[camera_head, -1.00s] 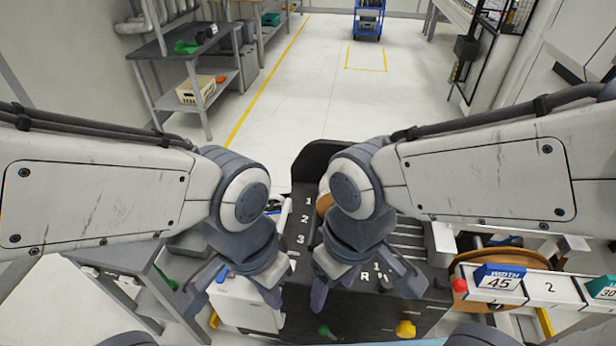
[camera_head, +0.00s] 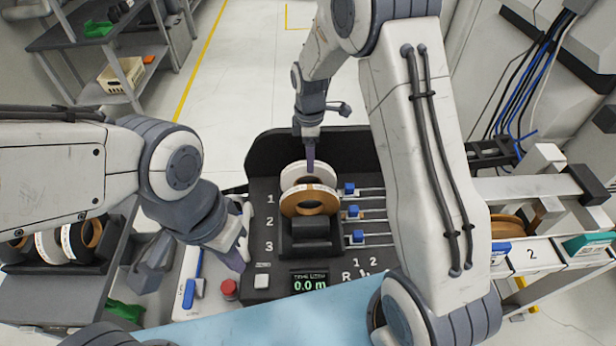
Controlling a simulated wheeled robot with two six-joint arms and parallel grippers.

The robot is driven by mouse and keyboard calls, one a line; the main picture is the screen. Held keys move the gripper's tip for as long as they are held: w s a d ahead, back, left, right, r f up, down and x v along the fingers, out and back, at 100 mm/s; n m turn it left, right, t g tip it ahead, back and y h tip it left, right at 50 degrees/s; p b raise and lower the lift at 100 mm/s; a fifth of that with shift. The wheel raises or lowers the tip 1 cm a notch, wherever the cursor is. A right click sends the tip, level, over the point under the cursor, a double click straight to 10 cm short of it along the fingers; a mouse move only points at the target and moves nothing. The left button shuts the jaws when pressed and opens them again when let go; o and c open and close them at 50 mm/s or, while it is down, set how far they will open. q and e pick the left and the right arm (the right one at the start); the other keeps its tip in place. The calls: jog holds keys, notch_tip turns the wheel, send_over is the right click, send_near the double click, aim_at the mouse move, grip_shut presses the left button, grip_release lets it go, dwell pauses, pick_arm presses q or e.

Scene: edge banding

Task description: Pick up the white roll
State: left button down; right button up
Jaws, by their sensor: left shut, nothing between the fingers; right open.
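A white roll (camera_head: 299,172) stands upright in the black machine's holder (camera_head: 262,160), in the row marked 1. A brown roll (camera_head: 309,200) stands just in front of it and hides its lower part. My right gripper (camera_head: 310,165) points down at the white roll from above, its fingers seen edge-on and overlapping the roll's top in the picture. It is open; whether it touches the roll I cannot tell. My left gripper (camera_head: 196,272) is shut and empty, low on the left beside the machine.
More rolls, white and dark, stand in a rack (camera_head: 40,290) at far left. Blue-tabbed rods (camera_head: 370,213) lie right of the rolls. A numbered shelf (camera_head: 535,255) is at right.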

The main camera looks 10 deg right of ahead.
jog(key=shift+a+f, duration=0.1)
jog(key=shift+f, duration=0.8)
jog(key=f, duration=0.1)
jog(key=f+p, duration=0.1)
jog(key=f, duration=0.1)
jog(key=f+p, duration=0.1)
jog(key=shift+w+f, duration=0.3)
jog(key=shift+f, duration=0.4)
grip_shut()
jog(key=shift+r, duration=0.1)
